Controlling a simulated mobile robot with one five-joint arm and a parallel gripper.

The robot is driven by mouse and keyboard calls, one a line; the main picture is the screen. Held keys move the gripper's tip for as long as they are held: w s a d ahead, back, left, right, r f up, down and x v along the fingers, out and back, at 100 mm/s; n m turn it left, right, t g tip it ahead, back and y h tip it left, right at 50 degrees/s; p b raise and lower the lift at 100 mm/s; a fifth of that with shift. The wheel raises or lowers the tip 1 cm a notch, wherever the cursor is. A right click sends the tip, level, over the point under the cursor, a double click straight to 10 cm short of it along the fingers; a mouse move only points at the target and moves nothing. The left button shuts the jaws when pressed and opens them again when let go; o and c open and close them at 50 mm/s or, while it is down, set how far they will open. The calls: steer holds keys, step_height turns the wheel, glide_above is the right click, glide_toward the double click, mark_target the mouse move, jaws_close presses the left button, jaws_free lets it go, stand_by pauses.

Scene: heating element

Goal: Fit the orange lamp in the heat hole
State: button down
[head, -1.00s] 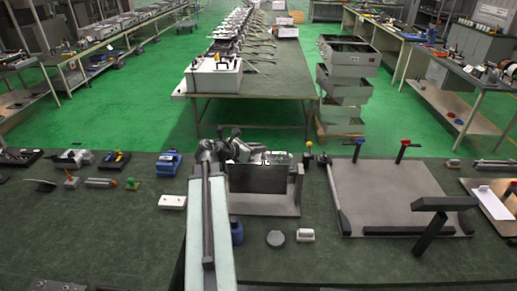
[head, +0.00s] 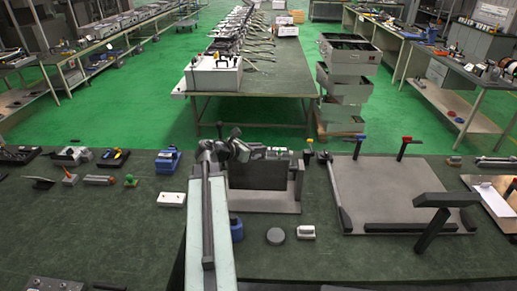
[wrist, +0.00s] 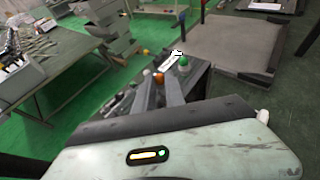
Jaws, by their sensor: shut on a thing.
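In the wrist view the orange lamp (wrist: 158,78) shows as a small orange tip between the two grey fingers of my gripper (wrist: 160,90). My gripper is shut on it. A green lamp (wrist: 183,61) stands just beyond and to the right, close to the dark upright fixture. In the head view my gripper (head: 240,149) is small and partly hidden by my own arm, behind the dark upright plate (head: 257,175). The lamp cannot be made out there. I cannot pick out the heat hole in either view.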

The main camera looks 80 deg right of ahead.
steer(key=shift+f+b, duration=0.75)
steer(key=shift+f, duration=0.1)
steer(key=c, duration=1.3)
jaws_free()
steer(key=shift+r, duration=0.1)
step_height(320, 180, up, 9)
steer(key=p, duration=0.9)
steer(key=shift+r, duration=0.15)
